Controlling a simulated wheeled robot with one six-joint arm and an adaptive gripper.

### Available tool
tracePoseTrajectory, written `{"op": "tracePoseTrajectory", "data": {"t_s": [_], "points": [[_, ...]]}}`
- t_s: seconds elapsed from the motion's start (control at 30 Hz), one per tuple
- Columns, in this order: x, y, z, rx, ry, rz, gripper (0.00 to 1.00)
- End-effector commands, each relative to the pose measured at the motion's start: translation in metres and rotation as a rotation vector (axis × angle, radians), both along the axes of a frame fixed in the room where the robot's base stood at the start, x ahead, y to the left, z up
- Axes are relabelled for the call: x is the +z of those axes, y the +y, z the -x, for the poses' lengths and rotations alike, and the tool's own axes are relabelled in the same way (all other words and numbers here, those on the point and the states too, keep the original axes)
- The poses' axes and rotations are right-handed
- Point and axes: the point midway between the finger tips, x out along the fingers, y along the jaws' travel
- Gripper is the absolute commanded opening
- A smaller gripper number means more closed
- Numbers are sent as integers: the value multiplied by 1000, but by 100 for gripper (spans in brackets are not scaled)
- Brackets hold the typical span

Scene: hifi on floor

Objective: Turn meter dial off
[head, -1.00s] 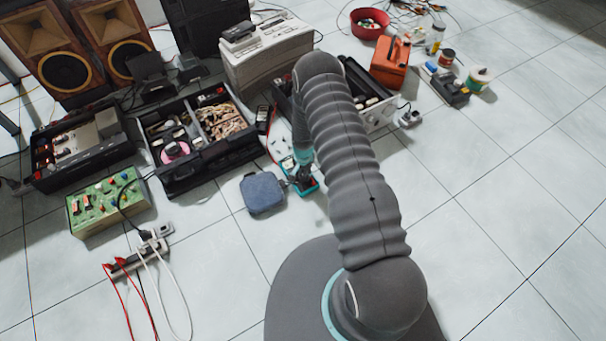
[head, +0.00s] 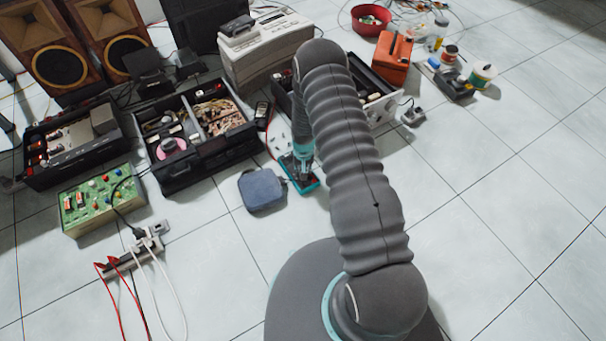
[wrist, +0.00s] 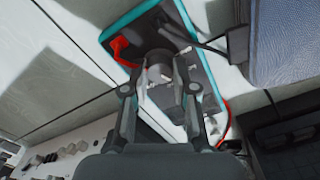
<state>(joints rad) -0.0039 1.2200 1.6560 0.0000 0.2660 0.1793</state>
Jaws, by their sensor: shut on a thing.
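The meter is a flat device with a teal rim (wrist: 207,60) and a dark and light face, lying on the tiled floor. In the head view, part of the meter (head: 313,186) shows beneath my gripper (head: 301,175). In the wrist view, a round grey dial (wrist: 158,70) sits on the face between the fingers of my gripper (wrist: 158,84). The fingers are shut on the dial from both sides. The dial's marks and pointer cannot be read, and the fingers hide part of the face.
A blue-grey case (head: 262,190) lies close to the left of the meter. Red and black test leads (wrist: 122,46) run at the meter. The floor to the front right is clear.

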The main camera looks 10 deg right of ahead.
Motion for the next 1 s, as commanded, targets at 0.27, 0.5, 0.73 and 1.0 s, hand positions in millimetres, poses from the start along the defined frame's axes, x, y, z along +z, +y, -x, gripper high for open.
{"op": "tracePoseTrajectory", "data": {"t_s": [0.27,0.5,0.73,1.0], "points": [[-3,1,0,261,-1,0,0],[-3,2,0,490,-1,0,0],[-2,2,0,705,-1,0,0],[-2,3,0,915,-1,0,0]]}}
